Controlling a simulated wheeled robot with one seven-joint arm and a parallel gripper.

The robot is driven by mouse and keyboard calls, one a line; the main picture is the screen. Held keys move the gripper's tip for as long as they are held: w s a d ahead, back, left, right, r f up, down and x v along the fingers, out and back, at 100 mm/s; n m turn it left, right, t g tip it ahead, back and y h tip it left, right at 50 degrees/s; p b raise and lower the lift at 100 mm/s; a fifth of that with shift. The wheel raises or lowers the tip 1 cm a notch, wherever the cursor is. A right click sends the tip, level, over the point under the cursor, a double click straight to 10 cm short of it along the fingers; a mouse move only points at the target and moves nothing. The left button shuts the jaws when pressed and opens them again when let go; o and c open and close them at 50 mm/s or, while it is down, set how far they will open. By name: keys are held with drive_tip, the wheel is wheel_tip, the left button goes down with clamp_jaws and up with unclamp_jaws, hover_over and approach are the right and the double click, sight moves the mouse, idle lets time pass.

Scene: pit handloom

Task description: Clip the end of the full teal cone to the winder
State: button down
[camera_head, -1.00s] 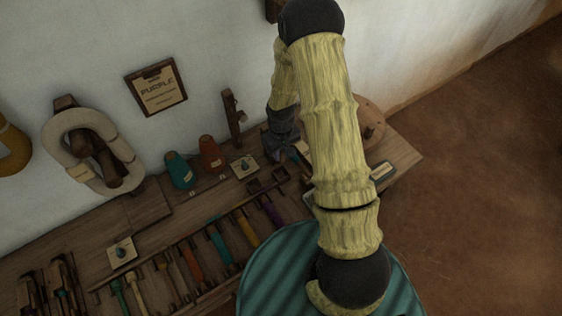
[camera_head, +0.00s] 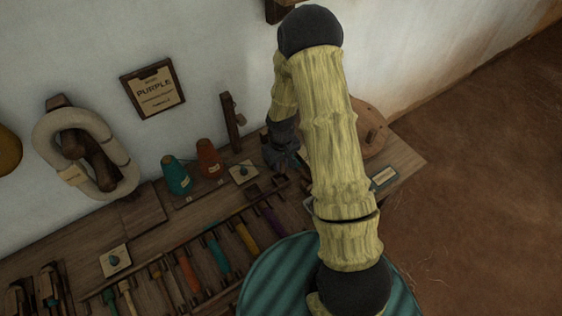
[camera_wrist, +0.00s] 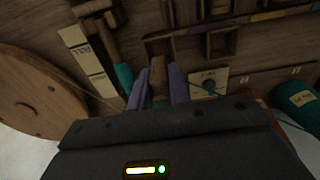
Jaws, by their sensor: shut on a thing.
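The teal cone (camera_head: 175,178) stands at the back of the bench, left of an orange cone. It also shows in the wrist view (camera_wrist: 297,99), on its side of the frame at the right edge, with a pale label. My gripper (camera_head: 283,160) is low over the bench, right of both cones. In the wrist view its two purple fingers (camera_wrist: 160,86) are shut on a brown, wood-coloured piece (camera_wrist: 157,74); I cannot tell what it belongs to. A round wooden wheel (camera_wrist: 38,96), possibly the winder, lies left of the fingers.
The orange cone (camera_head: 209,158) and a card with a teal knob (camera_head: 243,172) are close left of my gripper. A wooden post (camera_head: 231,117) rises behind. Coloured handles (camera_head: 218,254) fill the front rack. A labelled block (camera_head: 384,178) is at the bench's right end.

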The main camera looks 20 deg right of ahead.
sight(281, 173)
drive_tip(key=shift+f+b, duration=1.75)
drive_tip(key=shift+f, duration=1.15)
drive_tip(key=c, duration=0.9)
unclamp_jaws()
drive_tip(key=shift+r+p, duration=3.15)
drive_tip(key=shift+r, duration=0.9)
